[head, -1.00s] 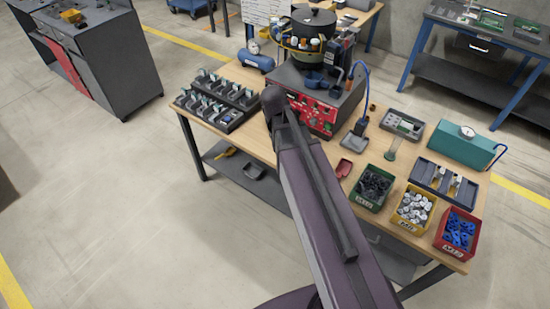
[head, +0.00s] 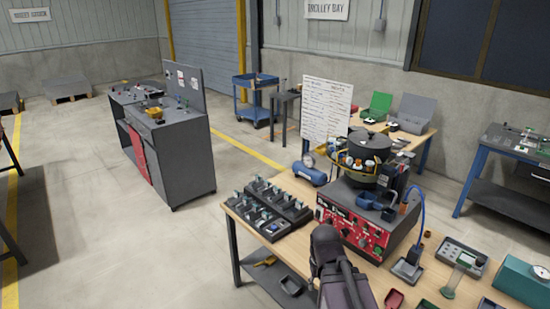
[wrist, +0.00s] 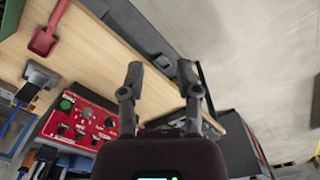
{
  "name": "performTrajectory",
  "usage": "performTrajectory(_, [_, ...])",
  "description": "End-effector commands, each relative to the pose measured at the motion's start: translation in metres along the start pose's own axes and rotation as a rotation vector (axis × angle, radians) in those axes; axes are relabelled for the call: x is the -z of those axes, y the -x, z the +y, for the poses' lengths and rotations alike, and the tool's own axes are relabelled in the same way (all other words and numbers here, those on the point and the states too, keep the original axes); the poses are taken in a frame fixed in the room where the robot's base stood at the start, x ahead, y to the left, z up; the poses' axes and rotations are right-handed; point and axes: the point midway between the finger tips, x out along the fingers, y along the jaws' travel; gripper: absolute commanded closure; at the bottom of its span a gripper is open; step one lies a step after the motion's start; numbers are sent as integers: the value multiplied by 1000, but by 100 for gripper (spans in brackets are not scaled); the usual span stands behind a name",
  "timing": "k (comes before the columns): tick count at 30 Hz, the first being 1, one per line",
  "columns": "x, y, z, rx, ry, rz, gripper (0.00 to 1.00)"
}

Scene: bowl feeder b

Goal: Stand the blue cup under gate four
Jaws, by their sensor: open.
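The bowl feeder (head: 368,150) stands on a grey box with a red control panel (head: 345,226), which also shows in the wrist view (wrist: 85,122). Small orange, white and blue items ring the bowl. Dark blue shapes (head: 372,201) sit on the box below the bowl; I cannot tell which of them is the blue cup. Gate four cannot be picked out; no number is readable. My gripper (wrist: 159,75) is open and empty in the wrist view, above the bench. In the head view the gripper itself is hidden; only my arm shows.
A rack with several fixtures (head: 267,208) lies left of the feeder. A blue air tank (head: 309,173) stands behind it. A grey stand with a blue tube (head: 407,268) and a red scoop (wrist: 46,40) are on the bench. A whiteboard (head: 326,110) stands behind.

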Motion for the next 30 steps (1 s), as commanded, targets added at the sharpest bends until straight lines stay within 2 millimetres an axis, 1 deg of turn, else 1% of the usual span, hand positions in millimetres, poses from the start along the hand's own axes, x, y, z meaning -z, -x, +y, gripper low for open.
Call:
performTrajectory(1, [0,-9,0,0,0,0,57])
performTrajectory(3, [0,-13,0,0,0,0,57])
performTrajectory(12, [0,-12,0,0,0,0,57])
performTrajectory(14, [0,-12,0,0,0,0,75])
performTrajectory(15, [0,-12,0,0,0,0,87])
performTrajectory(16, [0,-12,0,0,0,0,96])
performTrajectory(17, [0,-12,0,0,0,0,100])
performTrajectory(23, [5,-16,4,-19,0,12,100])
performTrajectory(26, [15,-22,11,-61,0,32,100])
performTrajectory(29, [30,-31,24,-131,4,69,100])
performTrajectory(30, [38,-35,31,-168,6,89,100])
